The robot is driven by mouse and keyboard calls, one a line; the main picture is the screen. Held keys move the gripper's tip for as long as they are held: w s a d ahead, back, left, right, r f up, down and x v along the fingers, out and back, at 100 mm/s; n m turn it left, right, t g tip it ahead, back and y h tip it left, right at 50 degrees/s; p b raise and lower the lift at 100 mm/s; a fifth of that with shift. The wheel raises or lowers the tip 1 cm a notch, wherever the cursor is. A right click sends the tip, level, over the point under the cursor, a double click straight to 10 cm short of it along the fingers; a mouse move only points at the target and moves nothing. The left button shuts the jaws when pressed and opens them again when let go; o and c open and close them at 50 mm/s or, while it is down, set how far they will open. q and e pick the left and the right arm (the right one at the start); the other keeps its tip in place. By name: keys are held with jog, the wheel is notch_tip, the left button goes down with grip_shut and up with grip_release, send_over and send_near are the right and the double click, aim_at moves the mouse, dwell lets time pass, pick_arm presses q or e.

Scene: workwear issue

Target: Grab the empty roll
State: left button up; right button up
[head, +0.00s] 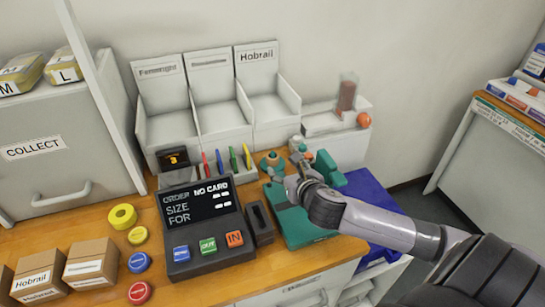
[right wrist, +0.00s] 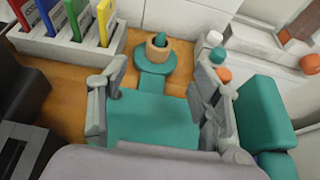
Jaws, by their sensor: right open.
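The empty roll, a short tan cardboard core, sits around a teal peg on a round teal base; it shows in the right wrist view (right wrist: 158,52) and small in the head view (head: 273,158). The base joins a flat teal machine (head: 300,226). My right gripper (right wrist: 160,78) is open, with one finger on each side of the teal strip. In the head view my right gripper (head: 297,178) is over the machine, just short of the roll. The roll lies ahead of the fingertips, and nothing is between them. My left gripper is not in view.
Left of the machine are a dark terminal (head: 203,227) and a holder with coloured cards (head: 228,170). White bins (head: 222,130) stand behind. Small bottles (right wrist: 215,42) are near the right finger. A yellow ring (head: 122,216) and cardboard boxes (head: 92,262) lie further left.

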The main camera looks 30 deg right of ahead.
aim_at(274, 157)
jog(key=x, duration=0.3)
jog(key=shift+w+d+f, duration=0.1)
jog(key=shift+w, duration=0.15)
jog(key=shift+w+d+f, duration=0.15)
jog(key=shift+w+f, duration=0.15)
jog(key=shift+w, duration=0.45)
jog(key=shift+w+d+f+p, duration=0.1)
jog(key=shift+w+f+p, duration=0.1)
jog(key=shift+w+p, duration=0.2)
jog(key=x, duration=0.4)
jog(key=shift+f+p, duration=0.1)
jog(key=shift+p, duration=0.2)
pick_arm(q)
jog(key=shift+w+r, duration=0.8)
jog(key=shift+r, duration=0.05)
pick_arm(e)
jog(key=shift+c, duration=0.5)
jog(key=c, duration=0.7)
jog(key=shift+c, duration=0.2)
